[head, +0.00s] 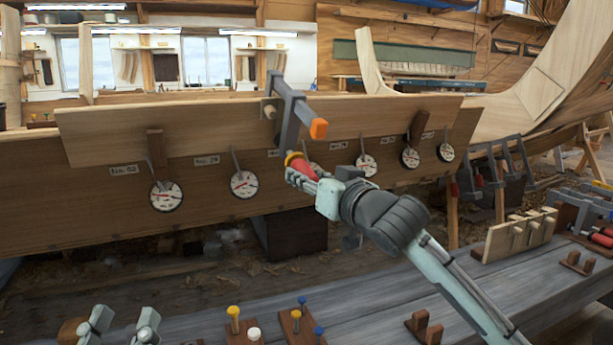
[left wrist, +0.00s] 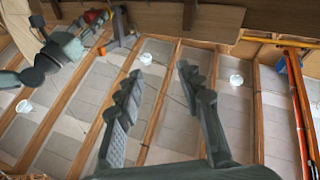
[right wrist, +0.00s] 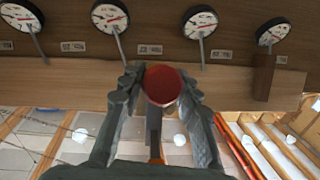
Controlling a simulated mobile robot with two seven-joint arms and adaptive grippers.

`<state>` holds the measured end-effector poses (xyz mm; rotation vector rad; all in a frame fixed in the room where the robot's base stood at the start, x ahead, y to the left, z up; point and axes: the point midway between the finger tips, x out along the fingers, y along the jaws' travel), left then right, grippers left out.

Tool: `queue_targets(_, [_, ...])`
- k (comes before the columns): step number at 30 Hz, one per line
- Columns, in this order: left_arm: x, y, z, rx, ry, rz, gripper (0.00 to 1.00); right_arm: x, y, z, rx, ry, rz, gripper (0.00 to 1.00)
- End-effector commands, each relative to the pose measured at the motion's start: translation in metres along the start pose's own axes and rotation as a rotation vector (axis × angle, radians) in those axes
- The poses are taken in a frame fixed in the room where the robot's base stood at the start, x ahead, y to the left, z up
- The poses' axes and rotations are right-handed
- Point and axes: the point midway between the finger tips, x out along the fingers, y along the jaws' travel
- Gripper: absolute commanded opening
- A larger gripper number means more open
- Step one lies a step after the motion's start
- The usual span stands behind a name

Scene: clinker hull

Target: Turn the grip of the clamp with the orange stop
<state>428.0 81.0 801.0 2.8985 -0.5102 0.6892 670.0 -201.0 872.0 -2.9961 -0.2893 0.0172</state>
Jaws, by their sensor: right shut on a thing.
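The clamp (head: 290,112) is a dark grey bar clamp on the upper edge of the hull plank, with an orange stop (head: 318,128) on its bar end. Its red grip (head: 304,167) with a yellow collar hangs below. My right gripper (head: 296,174) is shut on the grip. In the right wrist view the round red end of the grip (right wrist: 162,86) sits between the fingers, and the orange stop is mostly hidden behind it. My left gripper (head: 123,322) is low at the left, open and empty; its spread fingers show in the left wrist view (left wrist: 160,75).
Several dial gauges (head: 243,184) with levers line the plank (head: 230,125) beside the clamp. A grey bench (head: 390,300) in front holds blue and yellow pegs (head: 234,314) and wooden blocks. More clamps (head: 510,160) hang at the right.

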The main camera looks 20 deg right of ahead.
Motion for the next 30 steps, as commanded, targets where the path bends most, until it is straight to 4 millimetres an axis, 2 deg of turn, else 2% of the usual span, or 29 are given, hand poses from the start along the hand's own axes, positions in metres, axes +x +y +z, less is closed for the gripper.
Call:
queue_targets(5, [-0.003,0.003,0.017,-0.005,-0.130,0.003,0.37,0.000,0.000,-0.002,0.068,-0.003,-0.025,0.03])
queue_targets(10, [-0.017,-0.019,0.066,0.046,-0.389,-0.030,0.37,0.000,0.000,-0.002,0.163,-0.004,-0.064,0.03])
queue_targets(15, [-0.049,-0.047,0.113,0.092,-0.671,-0.079,0.37,0.000,0.001,-0.002,0.264,-0.003,-0.104,0.03])
queue_targets(18, [-0.072,-0.063,0.133,0.112,-0.817,-0.111,0.37,0.000,0.001,-0.002,0.316,-0.002,-0.127,0.03])
queue_targets(24, [-0.115,-0.087,0.156,0.135,-1.043,-0.165,0.37,0.000,0.002,-0.001,0.399,-0.001,-0.161,0.03])
queue_targets(30, [-0.142,-0.100,0.164,0.145,-1.168,-0.199,0.37,0.000,0.001,0.000,0.448,-0.001,-0.182,0.03])
